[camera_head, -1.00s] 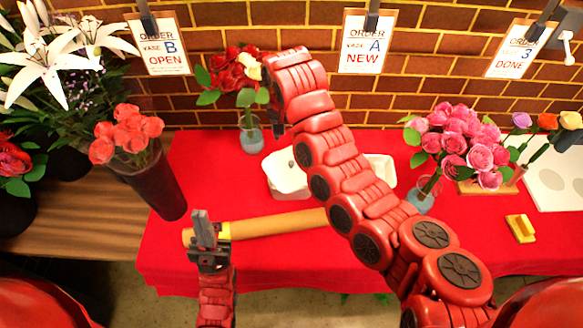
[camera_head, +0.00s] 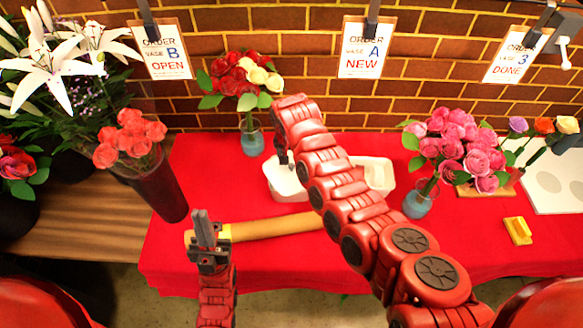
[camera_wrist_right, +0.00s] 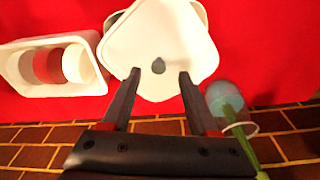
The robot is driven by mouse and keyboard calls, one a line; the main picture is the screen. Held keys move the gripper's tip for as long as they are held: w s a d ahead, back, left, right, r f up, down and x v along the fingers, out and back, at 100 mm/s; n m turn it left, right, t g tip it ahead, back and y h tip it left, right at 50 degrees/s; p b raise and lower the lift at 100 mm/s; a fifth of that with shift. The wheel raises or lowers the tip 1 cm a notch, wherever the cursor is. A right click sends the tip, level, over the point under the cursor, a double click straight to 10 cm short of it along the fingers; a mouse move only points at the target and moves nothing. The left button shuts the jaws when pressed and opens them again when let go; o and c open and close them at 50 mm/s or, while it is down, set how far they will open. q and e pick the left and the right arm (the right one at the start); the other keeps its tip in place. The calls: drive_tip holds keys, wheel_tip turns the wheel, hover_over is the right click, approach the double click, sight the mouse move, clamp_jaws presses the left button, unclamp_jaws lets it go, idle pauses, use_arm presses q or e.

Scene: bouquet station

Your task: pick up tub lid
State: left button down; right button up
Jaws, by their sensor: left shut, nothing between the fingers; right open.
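The white tub lid (camera_wrist_right: 180,48) lies on the white tub at the top middle of the right wrist view, with a grey knob (camera_wrist_right: 158,67) near its centre. My right gripper (camera_wrist_right: 157,76) is open, its fingertips on either side of the knob and overlapping the lid's near edge in the picture; I cannot tell whether they touch it. In the head view the tub with its lid (camera_head: 283,180) is partly hidden by my right arm. My left gripper (camera_head: 202,217) is shut and empty, in front of a brown paper roll.
A white tray with ribbon rolls (camera_wrist_right: 28,74) stands beside the tub. A blue vase (camera_wrist_right: 222,100) with flowers is close to my right gripper. A paper roll (camera_head: 275,227) lies at the front. A pink bouquet (camera_head: 462,150) and yellow block (camera_head: 518,230) are at the right of the red table.

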sight(292, 165)
drive_tip(key=shift+w+d+f, duration=0.1)
drive_tip(key=shift+w+f, duration=0.05)
drive_tip(key=shift+f, duration=0.6)
drive_tip(key=shift+w+d+f, duration=0.1)
drive_tip(key=shift+w+f, duration=0.05)
drive_tip(key=shift+f, duration=0.6)
clamp_jaws()
